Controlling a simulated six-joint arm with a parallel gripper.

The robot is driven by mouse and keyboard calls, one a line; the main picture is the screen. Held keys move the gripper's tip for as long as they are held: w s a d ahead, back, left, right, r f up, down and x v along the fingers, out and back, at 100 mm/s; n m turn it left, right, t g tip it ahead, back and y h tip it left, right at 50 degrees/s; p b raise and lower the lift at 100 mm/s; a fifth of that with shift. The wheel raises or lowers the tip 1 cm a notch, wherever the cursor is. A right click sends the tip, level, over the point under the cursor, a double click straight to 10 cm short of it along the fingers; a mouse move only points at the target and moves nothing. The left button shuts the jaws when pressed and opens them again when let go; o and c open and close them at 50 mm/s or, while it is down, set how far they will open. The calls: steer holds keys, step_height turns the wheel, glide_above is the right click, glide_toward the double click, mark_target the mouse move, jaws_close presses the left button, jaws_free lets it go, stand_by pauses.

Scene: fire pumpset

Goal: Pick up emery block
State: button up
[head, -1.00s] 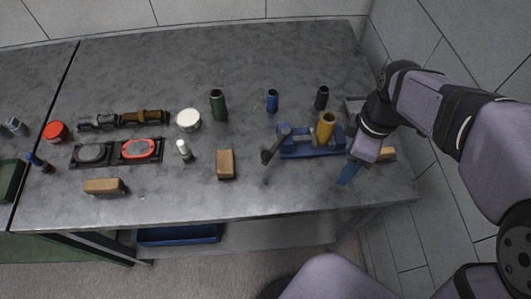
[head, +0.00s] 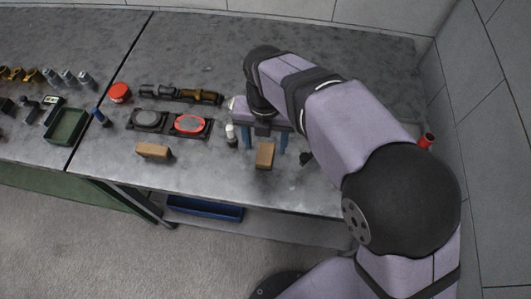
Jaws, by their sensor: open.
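Two tan blocks that could be the emery block show in the head view; I cannot tell which one it is. One tan block (head: 265,157) stands near the front middle of the bench. The other tan block (head: 153,151) lies further left, near the front edge. My gripper (head: 264,148) is open and empty. Its two blue fingers point down on either side of the far end of the middle block. I cannot tell how far above the bench they are. My arm hides much of the right side of the bench.
A white-capped small bottle (head: 231,135) stands just left of my gripper. A dark tray with a red-rimmed disc (head: 190,124) is further left. A red cap (head: 119,92) and a green tray (head: 66,126) lie beyond. A red cylinder (head: 426,141) shows at the right.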

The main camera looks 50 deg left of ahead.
mark_target(265, 153)
steer(key=shift+w+a+f+p, duration=0.15)
steer(key=shift+f+p, duration=0.6)
steer(key=shift+f, duration=1.1)
steer(key=shift+w+a+f+p, duration=0.15)
steer(key=shift+f+p, duration=0.55)
steer(key=shift+f, duration=1.15)
steer(key=c, duration=1.2)
steer(key=shift+r, duration=0.1)
step_height(265, 153, up, 10)
steer(key=b, duration=0.2)
steer(key=shift+b, duration=0.3)
